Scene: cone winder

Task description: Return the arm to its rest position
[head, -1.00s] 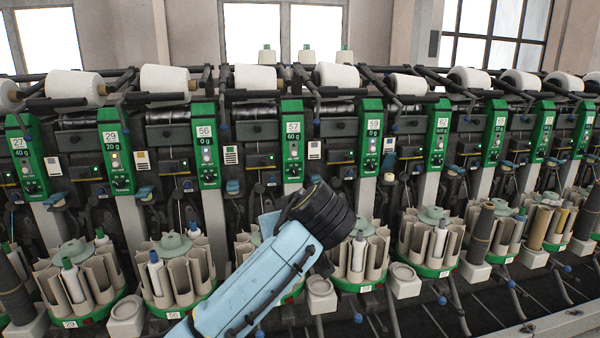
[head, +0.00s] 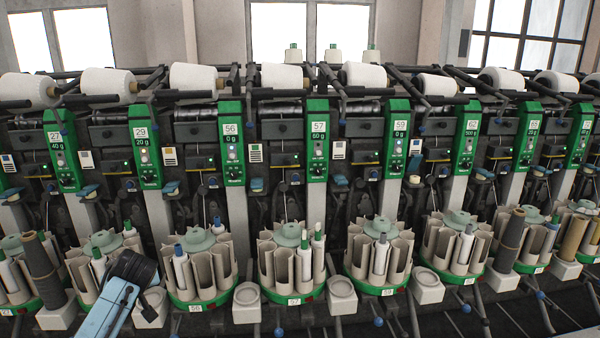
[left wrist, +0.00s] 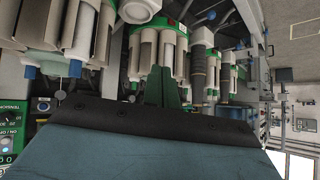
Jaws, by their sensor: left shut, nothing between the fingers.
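My left arm (head: 112,306), light blue with a dark ringed joint, shows low at the left of the head view, in front of the row of bobbin holders. Its fingers cannot be made out there. In the left wrist view my left gripper (left wrist: 164,84) shows as two green fingers pressed together with nothing between them. They stand apart from the bobbin holders behind. My right gripper is in neither view.
The cone winder fills the head view, with white yarn cones (head: 284,77) on top and green unit panels (head: 318,140) below. Round bobbin holders (head: 383,290) line the front, with pale square blocks (head: 341,296) between them. A dark spindle (head: 511,240) stands at the right.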

